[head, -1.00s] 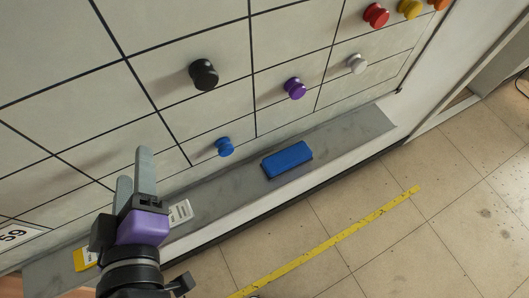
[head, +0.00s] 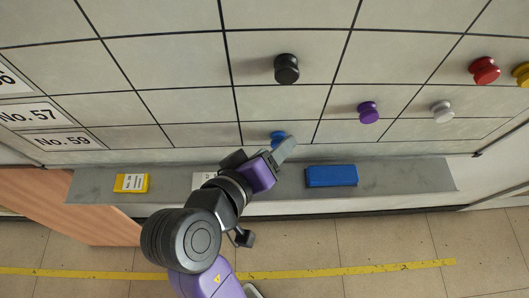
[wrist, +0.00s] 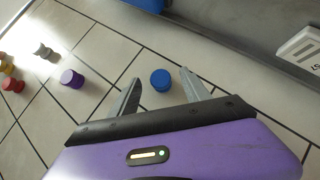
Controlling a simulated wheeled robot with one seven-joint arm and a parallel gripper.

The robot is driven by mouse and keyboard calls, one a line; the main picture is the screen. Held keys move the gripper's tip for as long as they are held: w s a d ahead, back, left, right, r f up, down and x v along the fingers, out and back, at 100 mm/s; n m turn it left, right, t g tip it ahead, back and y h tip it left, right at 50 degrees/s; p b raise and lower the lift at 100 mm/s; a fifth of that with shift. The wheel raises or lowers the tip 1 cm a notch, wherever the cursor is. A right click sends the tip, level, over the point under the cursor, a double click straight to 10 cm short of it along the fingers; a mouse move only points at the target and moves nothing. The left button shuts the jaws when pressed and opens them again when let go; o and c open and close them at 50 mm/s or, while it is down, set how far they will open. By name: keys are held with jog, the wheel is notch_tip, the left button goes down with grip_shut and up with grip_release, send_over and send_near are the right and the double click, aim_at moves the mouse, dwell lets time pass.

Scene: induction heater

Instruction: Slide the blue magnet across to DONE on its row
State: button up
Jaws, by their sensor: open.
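In the wrist view the blue magnet (wrist: 160,82) shows between the two spread fingers of my gripper (wrist: 160,76), with a gap on each side. The gripper is open and holds nothing. No DONE heading is readable in these views.
A grey ledge (head: 420,174) runs below the board, bearing a blue eraser-like block (head: 331,176) and a yellow labelled item (head: 131,183). Black (head: 287,68), purple (head: 368,112), white (head: 443,111) and red (head: 485,70) magnets sit higher or farther right.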

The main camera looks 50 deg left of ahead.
jog(key=shift+w+a+f, duration=0.15)
jog(key=shift+w+f, duration=0.15)
jog(key=shift+w, duration=0.2)
grip_shut()
jog(key=shift+w+d+r+p, duration=0.1)
jog(key=shift+w+d+p, duration=0.6)
jog(key=shift+w+d, duration=1.1)
jog(key=shift+w+d+r+p, duration=0.1)
jog(key=shift+w+d+p, duration=0.65)
jog(key=shift+w+d, duration=1.1)
jog(key=shift+w+d+r+p, duration=0.1)
jog(key=shift+w+d+p, duration=0.6)
jog(key=shift+w+d, duration=1.1)
jog(key=shift+w+a, duration=0.45)
jog(key=shift+w, duration=0.1)
grip_release()
